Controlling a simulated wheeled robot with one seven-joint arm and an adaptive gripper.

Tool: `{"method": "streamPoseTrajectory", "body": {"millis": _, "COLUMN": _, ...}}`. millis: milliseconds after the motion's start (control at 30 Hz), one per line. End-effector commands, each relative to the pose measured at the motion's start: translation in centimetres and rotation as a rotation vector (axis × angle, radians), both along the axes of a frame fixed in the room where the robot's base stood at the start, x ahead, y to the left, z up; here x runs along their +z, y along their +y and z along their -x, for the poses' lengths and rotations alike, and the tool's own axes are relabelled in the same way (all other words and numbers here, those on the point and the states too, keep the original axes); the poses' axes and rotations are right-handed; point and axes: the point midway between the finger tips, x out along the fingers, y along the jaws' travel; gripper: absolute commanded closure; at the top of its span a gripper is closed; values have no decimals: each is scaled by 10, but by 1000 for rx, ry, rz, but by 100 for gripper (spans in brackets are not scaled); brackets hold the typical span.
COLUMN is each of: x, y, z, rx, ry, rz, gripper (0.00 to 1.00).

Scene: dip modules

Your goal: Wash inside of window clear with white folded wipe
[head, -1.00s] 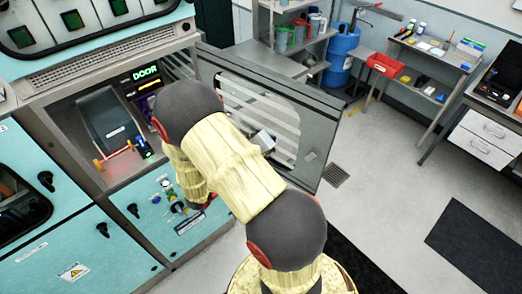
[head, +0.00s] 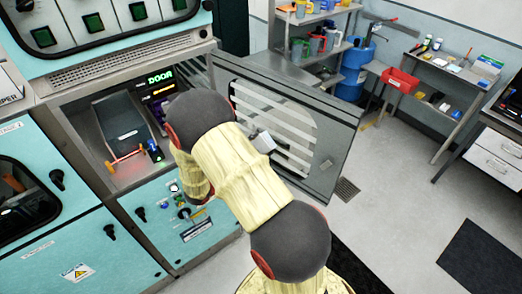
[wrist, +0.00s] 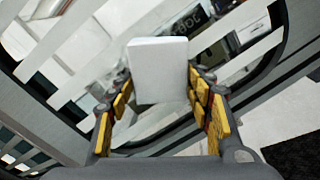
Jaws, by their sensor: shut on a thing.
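The open door (head: 345,150) of the teal cabinet has a window (head: 305,135) with pale slanted streaks across its pane. The window (wrist: 75,75) fills much of the wrist view, with broad white bands and clearer gaps between them. My gripper (wrist: 158,92) is shut on the white folded wipe (wrist: 158,60), which stands out beyond its yellow-padded fingers. The wipe is in front of the pane; I cannot tell whether it touches. In the head view my arm hides most of the gripper, and a small pale end of the wipe (head: 263,142) shows against the window.
The cabinet's open bay (head: 125,135) with a dark sloped part is left of my arm. Shelves with mugs (head: 310,45), a blue drum (head: 357,62) and a bench with a red tray (head: 402,80) stand behind.

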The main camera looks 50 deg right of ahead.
Motion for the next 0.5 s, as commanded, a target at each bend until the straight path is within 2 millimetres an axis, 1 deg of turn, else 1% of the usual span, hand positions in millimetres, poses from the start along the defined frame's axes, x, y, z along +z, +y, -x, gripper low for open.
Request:
{"method": "streamPoseTrajectory", "body": {"millis": 300, "x": -1, "y": -5, "z": -25, "rx": 0, "ry": -3, "rz": 0, "gripper": 70}}
{"method": "streamPoseTrajectory", "body": {"millis": 500, "x": 0, "y": -6, "z": -31, "rx": 0, "ry": -1, "rz": 0, "gripper": 70}}
